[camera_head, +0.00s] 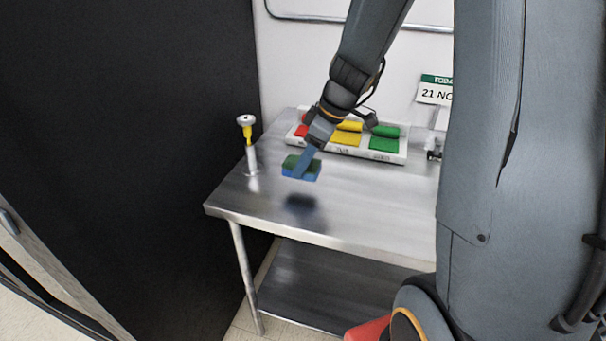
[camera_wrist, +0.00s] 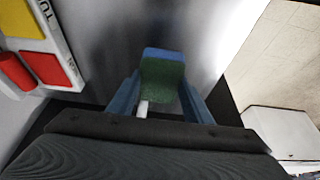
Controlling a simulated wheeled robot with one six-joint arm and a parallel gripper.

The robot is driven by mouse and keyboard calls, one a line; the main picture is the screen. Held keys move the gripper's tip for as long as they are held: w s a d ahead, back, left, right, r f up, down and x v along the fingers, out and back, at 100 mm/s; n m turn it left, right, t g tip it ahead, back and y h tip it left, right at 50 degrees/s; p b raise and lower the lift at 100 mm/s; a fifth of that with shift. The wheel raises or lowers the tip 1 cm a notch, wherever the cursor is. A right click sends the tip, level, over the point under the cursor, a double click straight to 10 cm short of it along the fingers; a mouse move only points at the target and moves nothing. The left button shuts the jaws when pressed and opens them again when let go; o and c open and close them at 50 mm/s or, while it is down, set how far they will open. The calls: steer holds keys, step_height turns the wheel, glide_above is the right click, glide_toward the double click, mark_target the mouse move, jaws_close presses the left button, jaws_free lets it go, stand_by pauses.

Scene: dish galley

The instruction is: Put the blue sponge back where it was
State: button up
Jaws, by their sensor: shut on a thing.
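The blue sponge (camera_head: 301,168) has a green scouring side on top. My gripper (camera_head: 304,166) is shut on it and holds it above the steel table (camera_head: 370,215), with its shadow on the tabletop below. In the wrist view the sponge (camera_wrist: 162,70) sits between the two blue fingers of my gripper (camera_wrist: 160,95). A small white piece shows just below the sponge there; I cannot tell what it is.
A white tray (camera_head: 400,157) with red, yellow and green compartments and rolled cloths stands at the back of the table. The front tabletop is clear. A dark wall (camera_head: 120,150) borders the left.

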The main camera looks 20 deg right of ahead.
mark_target(305, 176)
steer(key=shift+f, duration=2.4)
steer(key=shift+f, duration=0.15)
steer(key=o, duration=1)
